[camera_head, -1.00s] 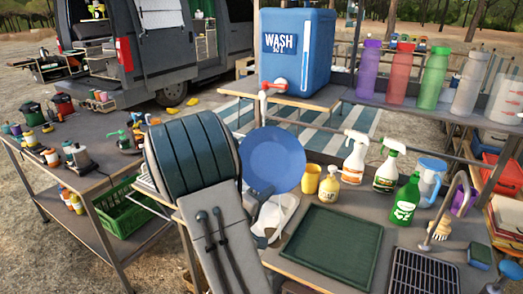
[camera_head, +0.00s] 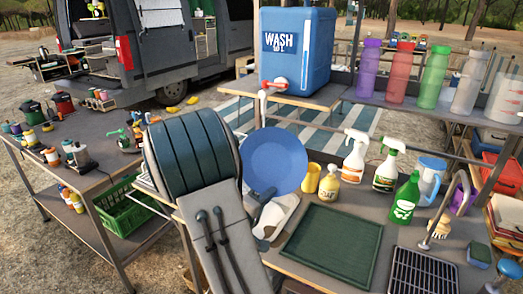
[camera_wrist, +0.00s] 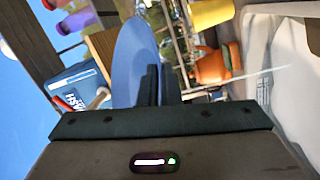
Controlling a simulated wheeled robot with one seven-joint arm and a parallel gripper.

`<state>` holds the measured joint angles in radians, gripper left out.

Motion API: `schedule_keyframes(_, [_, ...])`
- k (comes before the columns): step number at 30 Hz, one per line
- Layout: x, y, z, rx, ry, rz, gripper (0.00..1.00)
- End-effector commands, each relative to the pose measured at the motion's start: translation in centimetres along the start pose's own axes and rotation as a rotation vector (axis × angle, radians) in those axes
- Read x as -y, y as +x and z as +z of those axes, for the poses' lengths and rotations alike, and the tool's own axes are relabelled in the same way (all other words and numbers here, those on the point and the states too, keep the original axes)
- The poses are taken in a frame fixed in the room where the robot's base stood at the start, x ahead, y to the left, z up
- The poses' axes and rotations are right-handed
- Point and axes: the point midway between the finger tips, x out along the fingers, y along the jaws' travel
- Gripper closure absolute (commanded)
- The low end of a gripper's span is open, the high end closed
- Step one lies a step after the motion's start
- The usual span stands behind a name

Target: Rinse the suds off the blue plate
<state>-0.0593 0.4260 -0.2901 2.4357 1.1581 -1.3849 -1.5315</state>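The blue plate (camera_head: 273,158) is held tilted, its broad face toward the head camera, and I see no clear suds on it. No water stream is plain to see. My gripper (camera_head: 262,198) is at the plate's lower edge, partly hidden by my arm. In the wrist view, the dark fingers (camera_wrist: 160,86) close around the edge of the plate (camera_wrist: 132,50), seen almost edge-on.
A yellow cup (camera_head: 312,178), soap bottle (camera_head: 329,184) and spray bottles (camera_head: 355,157) stand right of the plate. A green drying mat (camera_head: 332,245) lies empty in front. A sink grid (camera_head: 423,272) is at the right. A green crate (camera_head: 128,207) sits at the left.

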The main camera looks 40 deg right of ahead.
Motion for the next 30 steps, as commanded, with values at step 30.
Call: schedule_keyframes(30, [-3.2, -1.9, 2.0, 0.0, 0.005, 0.003, 1.0])
